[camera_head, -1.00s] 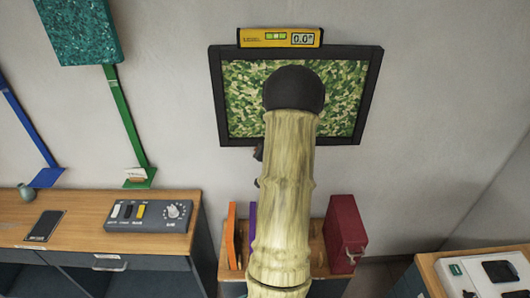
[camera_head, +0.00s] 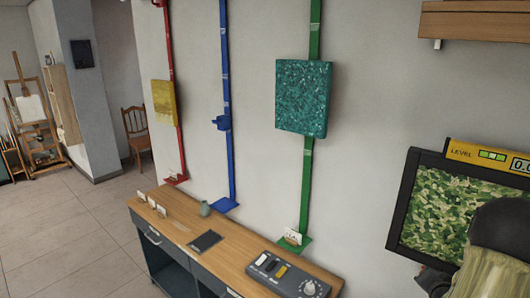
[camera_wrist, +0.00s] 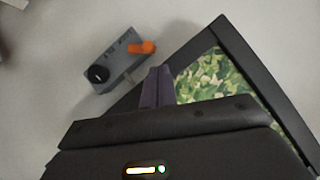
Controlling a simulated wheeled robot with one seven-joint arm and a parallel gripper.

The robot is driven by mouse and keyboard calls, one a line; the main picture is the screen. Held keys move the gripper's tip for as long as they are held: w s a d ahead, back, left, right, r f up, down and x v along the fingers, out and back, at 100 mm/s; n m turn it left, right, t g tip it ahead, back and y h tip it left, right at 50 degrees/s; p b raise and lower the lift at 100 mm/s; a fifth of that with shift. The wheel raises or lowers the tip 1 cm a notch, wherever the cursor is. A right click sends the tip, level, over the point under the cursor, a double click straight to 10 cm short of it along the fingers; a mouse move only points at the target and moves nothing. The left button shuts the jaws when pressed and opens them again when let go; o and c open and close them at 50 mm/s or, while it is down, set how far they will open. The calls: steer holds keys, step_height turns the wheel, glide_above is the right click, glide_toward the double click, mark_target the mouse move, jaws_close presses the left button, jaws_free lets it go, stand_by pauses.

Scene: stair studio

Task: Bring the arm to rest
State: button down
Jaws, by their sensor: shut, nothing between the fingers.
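My arm (camera_head: 490,262), with its pale, wood-like link and black joint, shows at the lower right of the head view, in front of the framed picture. In the wrist view, my gripper (camera_wrist: 157,86) shows as two dark purple fingers close together, shut and empty. They overlap the left part of the framed picture (camera_wrist: 198,76) in that view. I cannot tell whether they touch it. In the head view, the gripper is mostly hidden behind the arm.
The green camouflage picture (camera_head: 430,205) hangs on the wall with a yellow level (camera_head: 490,157) on top. A wooden-topped desk (camera_head: 225,260) bears a grey control box (camera_head: 285,278). Coloured rails with panels line the wall. A grey box with an orange part (camera_wrist: 112,60) is near the fingers. Open floor lies at left.

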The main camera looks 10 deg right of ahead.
steer(key=w+a+r+n+g+y+b, duration=0.1)
steer(key=a+n+g+y, duration=0.45)
steer(key=a, duration=1.75)
steer(key=s+a+n+g, duration=0.1)
steer(key=s+a+n, duration=0.2)
steer(key=s+a, duration=0.2)
steer(key=s+a+n+g, duration=0.1)
steer(key=s+a+n, duration=0.3)
steer(key=a, duration=0.7)
steer(key=shift+s+r+b, duration=0.4)
steer(key=shift+s+r, duration=0.05)
steer(key=shift+s, duration=0.7)
